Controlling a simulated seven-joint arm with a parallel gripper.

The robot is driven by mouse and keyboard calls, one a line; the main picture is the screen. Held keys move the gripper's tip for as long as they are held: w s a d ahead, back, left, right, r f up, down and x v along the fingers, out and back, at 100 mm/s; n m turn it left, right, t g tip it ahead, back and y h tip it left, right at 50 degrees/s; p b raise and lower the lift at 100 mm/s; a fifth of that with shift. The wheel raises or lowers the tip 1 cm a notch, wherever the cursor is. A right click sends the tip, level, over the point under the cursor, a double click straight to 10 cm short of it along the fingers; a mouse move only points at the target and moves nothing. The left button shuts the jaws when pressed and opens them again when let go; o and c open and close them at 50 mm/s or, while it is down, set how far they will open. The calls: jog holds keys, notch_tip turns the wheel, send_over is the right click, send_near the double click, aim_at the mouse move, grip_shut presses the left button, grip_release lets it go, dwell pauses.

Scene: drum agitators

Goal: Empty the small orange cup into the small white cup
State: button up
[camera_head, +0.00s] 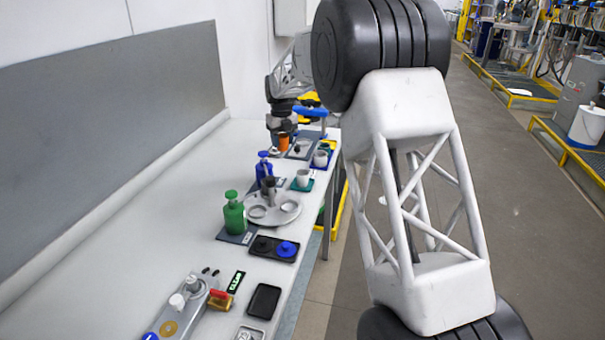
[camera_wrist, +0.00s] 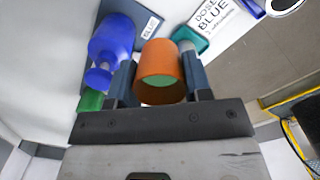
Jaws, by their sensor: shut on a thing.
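The small orange cup (camera_wrist: 160,62) is between the two fingers of my gripper (camera_wrist: 163,80) in the wrist view, with its mouth towards the camera. Something green shows inside the mouth. In the head view the orange cup (camera_head: 284,142) is under my gripper (camera_head: 283,130), at the far end of the bench. Two small white cups stand to its right and nearer: one (camera_head: 320,158) on a blue mat, one (camera_head: 303,177) on a teal mat. I cannot tell which is the task's cup. A pale cup on a teal mat is partly hidden behind the right finger in the wrist view.
A blue bottle (camera_head: 264,168) and a green bottle (camera_head: 234,214) stand along the bench. A round grey tray (camera_head: 271,218) lies between the green bottle and the bench's right edge. A sign reading "DOSE BLUE" (camera_wrist: 213,17) lies near the teal mat (camera_wrist: 190,36).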

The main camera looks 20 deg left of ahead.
jog(key=shift+s+a+r+m, duration=0.2)
jog(key=shift+s+a+r, duration=0.1)
jog(key=shift+a, duration=0.25)
jog(key=shift+s+a+r+m, duration=0.2)
jog(key=shift+a+r, duration=0.1)
jog(key=shift+a, duration=0.2)
jog(key=shift+d+f, duration=0.1)
jog(key=shift+s+d+f+y, duration=0.1)
jog(key=shift+d+f+y, duration=0.6)
jog(key=shift+f+y, duration=0.25)
jog(key=shift+s+d+f+t+y, duration=0.15)
jog(key=shift+d+f+t+y, duration=0.1)
jog(key=shift+d+f+y, duration=0.5)
jog(key=shift+s+d+f+t+y, duration=0.15)
jog(key=shift+f+y, duration=0.25)
jog(key=shift+f, duration=0.7)
jog(key=shift+s+d+f+t+y, duration=0.1)
jog(key=shift+d+f+t+y, duration=0.2)
jog(key=shift+d+f+y, duration=0.45)
jog(key=shift+a+f, duration=0.15)
jog(key=shift+f, duration=0.05)
jog(key=shift+d+r+y, duration=0.25)
jog(key=shift+r, duration=0.1)
jog(key=shift+s+d+r+y, duration=0.15)
jog(key=shift+d+r+y, duration=0.15)
jog(key=shift+r, duration=0.1)
jog(key=shift+d+r, duration=0.2)
jog(key=shift+r, duration=0.05)
